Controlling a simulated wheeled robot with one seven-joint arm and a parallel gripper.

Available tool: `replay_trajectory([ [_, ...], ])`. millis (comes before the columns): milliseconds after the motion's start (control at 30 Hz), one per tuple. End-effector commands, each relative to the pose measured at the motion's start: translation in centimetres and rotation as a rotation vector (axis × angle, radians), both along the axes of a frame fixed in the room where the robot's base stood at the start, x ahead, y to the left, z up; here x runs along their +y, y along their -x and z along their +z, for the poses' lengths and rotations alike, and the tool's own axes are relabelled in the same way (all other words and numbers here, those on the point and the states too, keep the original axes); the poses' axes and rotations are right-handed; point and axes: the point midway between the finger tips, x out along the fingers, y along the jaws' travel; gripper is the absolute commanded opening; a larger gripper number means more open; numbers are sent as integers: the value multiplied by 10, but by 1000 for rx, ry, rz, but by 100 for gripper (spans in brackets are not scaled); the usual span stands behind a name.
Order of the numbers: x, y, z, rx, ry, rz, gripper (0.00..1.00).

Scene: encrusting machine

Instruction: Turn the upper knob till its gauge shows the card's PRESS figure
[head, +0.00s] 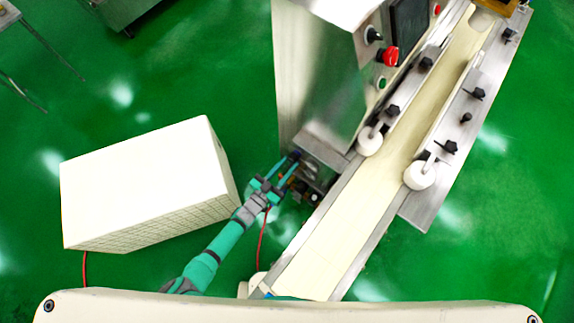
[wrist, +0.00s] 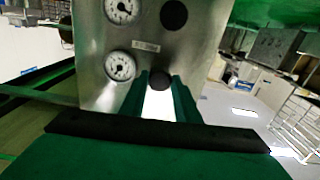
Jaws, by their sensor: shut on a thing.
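In the wrist view, a steel panel (wrist: 100,85) carries two round white gauges and two dark knobs. The view appears inverted, with green floor at the top, so the picture's lower knob is the upper knob (wrist: 160,80). My gripper (wrist: 160,88) is shut on this knob, one finger on each side. Its gauge (wrist: 120,66) is beside it; the needle is too small to read surely. The other gauge (wrist: 121,10) and the other knob (wrist: 174,14) are apart from my fingers. In the head view my gripper (head: 284,168) is at the machine's near end. No readable PRESS figure shows.
A small label (wrist: 145,46) sits between the gauges, unreadable. In the head view, a white box (head: 140,180) stands left of my arm. The conveyor belt (head: 330,240) runs along the right. A red hose (head: 262,240) lies near my arm. Green floor is open between box and machine.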

Motion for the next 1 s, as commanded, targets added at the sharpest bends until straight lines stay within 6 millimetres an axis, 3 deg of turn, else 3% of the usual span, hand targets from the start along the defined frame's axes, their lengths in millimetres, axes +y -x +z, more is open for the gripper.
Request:
replay_trajectory([
  [433,1,0,0,-197,-267,2,7],
  [800,1,0,0,-211,-289,-1,7],
  [833,1,0,0,-211,-288,-1,36],
  [867,1,0,0,-211,-288,-1,43],
  [900,1,0,0,-211,-288,-1,48],
  [1000,1,0,0,-211,-288,-1,48],
])
